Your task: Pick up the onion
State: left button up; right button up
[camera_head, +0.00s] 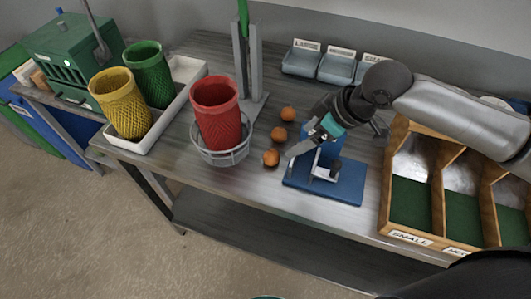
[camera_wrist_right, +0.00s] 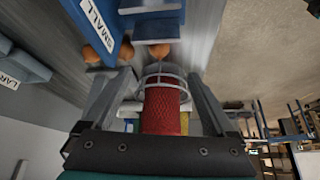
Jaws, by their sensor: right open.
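Three small round orange-brown onions lie in a loose row on the grey table: a far one (camera_head: 288,113), a middle one (camera_head: 279,134) and a near one (camera_head: 271,157). My right gripper (camera_head: 301,147) is just right of the near and middle onions, above the table by the blue stand. In the right wrist view, its fingers (camera_wrist_right: 158,77) are spread apart with nothing held between them. Onions show there beyond the fingers, one near the centre (camera_wrist_right: 160,50) and another at upper left (camera_wrist_right: 99,31). My left gripper is not in view.
A red mesh cup (camera_head: 217,112) in a wire ring stands left of the onions. A blue stand (camera_head: 345,182) is close under my right gripper. A wooden divided bin (camera_head: 383,205) is at right. Grey-blue trays (camera_head: 337,68) and a green-topped post (camera_head: 243,45) stand behind.

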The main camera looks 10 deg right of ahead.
jog(key=b, duration=0.1)
send_near(275, 155)
jog(key=x, duration=0.4)
jog(key=shift+a+f, duration=0.1)
jog(key=shift+f, duration=0.05)
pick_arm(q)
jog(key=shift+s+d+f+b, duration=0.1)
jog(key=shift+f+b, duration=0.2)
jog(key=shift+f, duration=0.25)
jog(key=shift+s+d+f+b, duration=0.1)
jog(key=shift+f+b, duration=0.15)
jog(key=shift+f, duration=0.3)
pick_arm(e)
jog(key=shift+x, duration=3.05)
jog(key=shift+w, duration=0.1)
jog(key=shift+c, duration=0.3)
jog(key=c, duration=1.4)
